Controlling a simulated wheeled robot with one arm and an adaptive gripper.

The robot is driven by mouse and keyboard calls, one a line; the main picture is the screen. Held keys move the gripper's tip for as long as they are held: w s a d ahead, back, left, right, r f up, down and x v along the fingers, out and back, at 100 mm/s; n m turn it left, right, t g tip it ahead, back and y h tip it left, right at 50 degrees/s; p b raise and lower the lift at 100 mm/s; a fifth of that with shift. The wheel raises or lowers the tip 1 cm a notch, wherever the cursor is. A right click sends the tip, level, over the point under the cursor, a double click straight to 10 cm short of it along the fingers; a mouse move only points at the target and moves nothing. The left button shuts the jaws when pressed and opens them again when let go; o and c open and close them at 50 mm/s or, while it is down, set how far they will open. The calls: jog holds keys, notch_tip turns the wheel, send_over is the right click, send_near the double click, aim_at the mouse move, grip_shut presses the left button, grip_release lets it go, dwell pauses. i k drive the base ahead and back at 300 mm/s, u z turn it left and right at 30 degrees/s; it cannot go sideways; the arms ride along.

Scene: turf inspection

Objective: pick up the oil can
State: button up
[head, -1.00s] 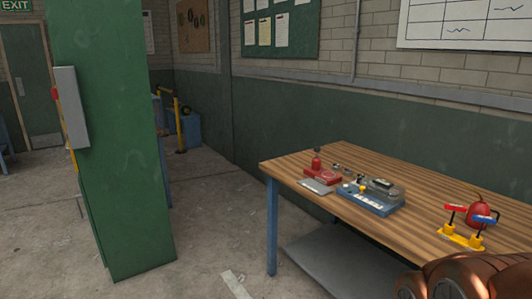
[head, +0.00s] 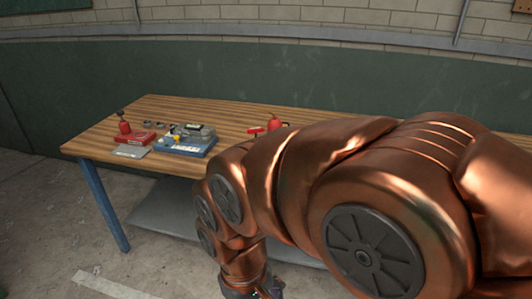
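A red can-like object (head: 275,122), which looks like the oil can, stands on the wooden workbench (head: 235,113). My copper arm hides most of it in the head view, and only its upper part shows. A red handle (head: 255,131) shows just left of it. My gripper (head: 254,294) is at the bottom edge of the picture, below the bench top and in front of it, apart from the can. Only a dark part of it shows, so its fingers cannot be made out.
A red box (head: 135,139) with a small red, dark-topped object (head: 124,126) is at the bench's left end. A blue device (head: 186,148) sits right of it. A grey lower shelf (head: 165,213) is under the bench. The floor at left is clear.

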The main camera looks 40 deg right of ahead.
aim_at(275, 123)
jog(key=z, duration=1.25)
jog(key=k, duration=0.6)
jog(key=u, duration=0.9)
jog(key=i, duration=0.8)
jog(key=u, duration=0.75)
jog(key=i, duration=0.85)
jog(key=z, duration=0.75)
jog(key=i, duration=0.9)
jog(key=z, duration=0.85)
